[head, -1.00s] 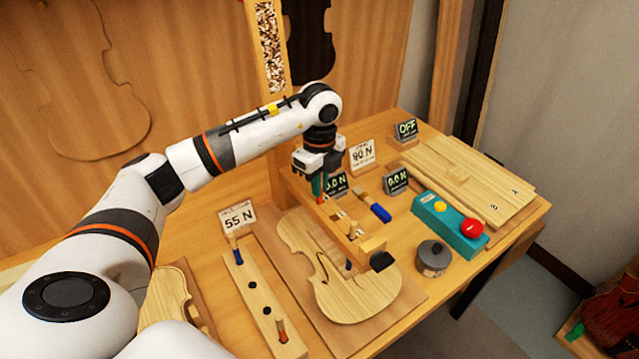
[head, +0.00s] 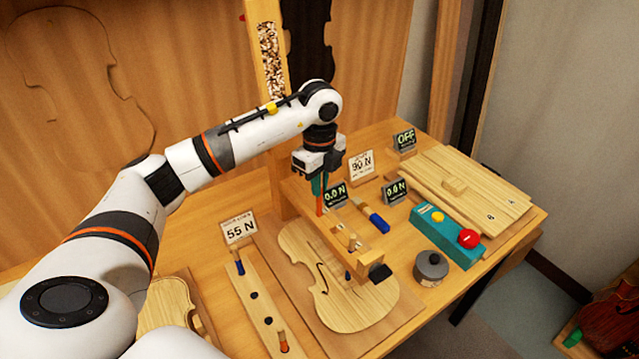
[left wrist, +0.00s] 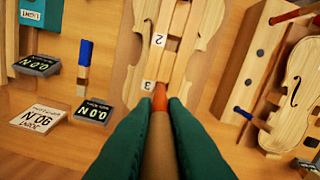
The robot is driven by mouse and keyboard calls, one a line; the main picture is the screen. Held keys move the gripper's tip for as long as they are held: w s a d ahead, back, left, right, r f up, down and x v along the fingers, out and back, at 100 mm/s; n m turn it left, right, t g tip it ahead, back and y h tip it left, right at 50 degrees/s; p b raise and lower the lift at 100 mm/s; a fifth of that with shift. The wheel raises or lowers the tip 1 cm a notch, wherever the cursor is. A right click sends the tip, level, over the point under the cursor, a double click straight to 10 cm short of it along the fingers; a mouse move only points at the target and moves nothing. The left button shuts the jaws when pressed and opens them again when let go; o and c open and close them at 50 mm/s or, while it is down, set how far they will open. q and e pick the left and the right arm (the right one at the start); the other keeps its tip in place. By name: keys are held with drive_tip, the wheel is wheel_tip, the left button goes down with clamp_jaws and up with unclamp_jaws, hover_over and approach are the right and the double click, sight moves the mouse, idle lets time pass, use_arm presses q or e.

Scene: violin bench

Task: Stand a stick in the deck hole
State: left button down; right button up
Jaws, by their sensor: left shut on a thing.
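My left gripper (head: 319,186) is shut on a stick with an orange-red end (head: 320,206), held upright over the back part of the raised wooden deck (head: 362,247). In the left wrist view the teal fingers (left wrist: 161,108) close around the stick (left wrist: 160,96), whose orange end is by the deck's label 3. The deck (left wrist: 181,60) also bears a label 2. Whether the tip touches the deck or enters a hole cannot be told; the fingers and stick hide that spot. My right gripper is not in view.
A wooden rack (head: 263,313) with dark holes holds a blue stick (head: 239,266) and an orange stick (head: 283,342). A violin plate (head: 350,306) lies under the deck. A blue-ended tool (head: 377,222), a teal button box (head: 446,235) and a grey pot (head: 431,267) are to the right.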

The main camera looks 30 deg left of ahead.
sight(319, 205)
use_arm(q)
drive_tip(key=shift+r+p, duration=1.25)
drive_tip(key=shift+r, duration=0.7)
drive_tip(key=shift+f+b, duration=3.55)
drive_tip(key=shift+f, duration=1.7)
drive_tip(key=c, duration=1.4)
unclamp_jaws()
wheel_tip(319, 205, up, 11)
drive_tip(key=shift+f+b, duration=0.1)
drive_tip(key=shift+b, duration=0.65)
drive_tip(key=shift+r, duration=0.65)
